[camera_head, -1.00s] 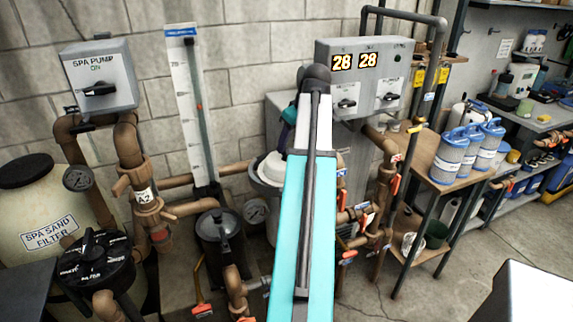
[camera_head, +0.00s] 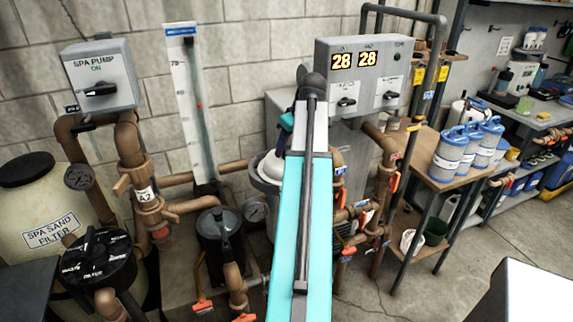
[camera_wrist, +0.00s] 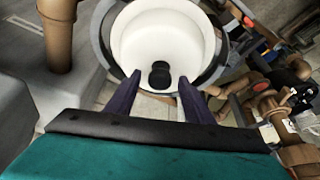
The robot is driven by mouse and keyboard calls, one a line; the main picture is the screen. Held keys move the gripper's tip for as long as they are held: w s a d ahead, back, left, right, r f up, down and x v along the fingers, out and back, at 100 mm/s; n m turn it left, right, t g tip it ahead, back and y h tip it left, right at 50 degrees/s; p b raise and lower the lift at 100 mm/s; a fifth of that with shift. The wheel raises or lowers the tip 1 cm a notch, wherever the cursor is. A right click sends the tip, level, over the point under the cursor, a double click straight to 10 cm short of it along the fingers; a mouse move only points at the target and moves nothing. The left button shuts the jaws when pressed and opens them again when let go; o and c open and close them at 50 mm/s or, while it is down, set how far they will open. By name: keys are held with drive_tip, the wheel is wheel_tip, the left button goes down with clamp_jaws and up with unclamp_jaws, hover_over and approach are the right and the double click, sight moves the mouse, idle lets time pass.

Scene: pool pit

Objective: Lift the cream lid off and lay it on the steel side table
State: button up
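The cream lid (camera_head: 267,167) shows as a pale dome on a grey round housing behind my arm, partly hidden by it. In the wrist view the lid (camera_wrist: 135,42) is a wide pale disc with a dark knob (camera_wrist: 160,74) near its lower side. My gripper (camera_wrist: 158,92) is open. Contact cannot be told. A pale flat-topped block (camera_head: 535,292) at the lower right of the head view may be the steel side table; I cannot tell.
A grey control box (camera_head: 365,75) and brown pipes (camera_head: 385,165) stand close to the right of the lid. A clear gauge panel (camera_head: 190,105) and sand filter (camera_head: 45,220) are at left. Blue-lidded tubs (camera_head: 450,155) stand on a shelf at right. Open floor lies front right.

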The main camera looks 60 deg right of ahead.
clamp_jaws()
drive_tip(key=shift+r, duration=0.25)
drive_tip(key=shift+d+r+b, duration=0.1)
drive_tip(key=shift+r+b, duration=0.65)
drive_tip(key=shift+r, duration=0.75)
drive_tip(key=s+a+r+b, duration=0.1)
drive_tip(key=s+a+b, duration=0.2)
drive_tip(key=s+a, duration=0.6)
drive_tip(key=s, duration=0.4)
drive_tip(key=shift+a+r, duration=0.25)
drive_tip(key=shift+r, duration=0.05)
